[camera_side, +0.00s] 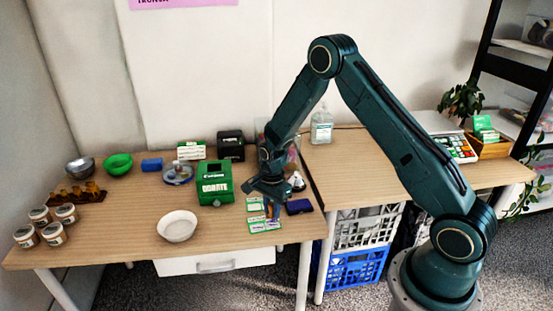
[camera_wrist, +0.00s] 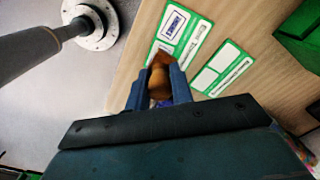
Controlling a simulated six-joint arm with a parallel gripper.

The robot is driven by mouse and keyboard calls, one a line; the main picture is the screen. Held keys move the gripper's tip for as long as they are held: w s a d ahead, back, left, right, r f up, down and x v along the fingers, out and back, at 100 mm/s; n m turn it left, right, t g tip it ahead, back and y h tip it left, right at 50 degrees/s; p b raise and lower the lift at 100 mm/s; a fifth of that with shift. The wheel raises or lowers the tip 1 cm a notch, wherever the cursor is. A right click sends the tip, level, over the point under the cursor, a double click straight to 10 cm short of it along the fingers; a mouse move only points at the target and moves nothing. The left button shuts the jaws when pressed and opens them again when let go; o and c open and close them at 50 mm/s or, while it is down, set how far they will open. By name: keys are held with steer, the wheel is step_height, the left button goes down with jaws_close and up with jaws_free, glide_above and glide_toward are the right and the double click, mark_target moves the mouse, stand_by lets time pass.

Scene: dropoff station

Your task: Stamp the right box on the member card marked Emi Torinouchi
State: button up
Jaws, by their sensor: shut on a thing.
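My gripper (camera_side: 271,201) is over the cards at the front right of the left table. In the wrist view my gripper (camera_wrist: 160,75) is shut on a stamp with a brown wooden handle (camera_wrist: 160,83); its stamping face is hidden. A green-and-white member card (camera_wrist: 186,27) lies just beyond the stamp, with a blue rectangular mark in one box. A second card (camera_wrist: 224,68) lies to its right, with no blue mark visible. The names are too small to read surely. In the side view several cards (camera_side: 265,226) lie below my gripper. A dark blue ink pad (camera_side: 299,207) lies to their right.
A black box (camera_side: 231,146) and a plate (camera_side: 178,173) are behind. Jars (camera_side: 53,224) stand at far left. Bare wood lies between bowl and jars.

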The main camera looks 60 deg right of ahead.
steer(key=shift+r, duration=2.3)
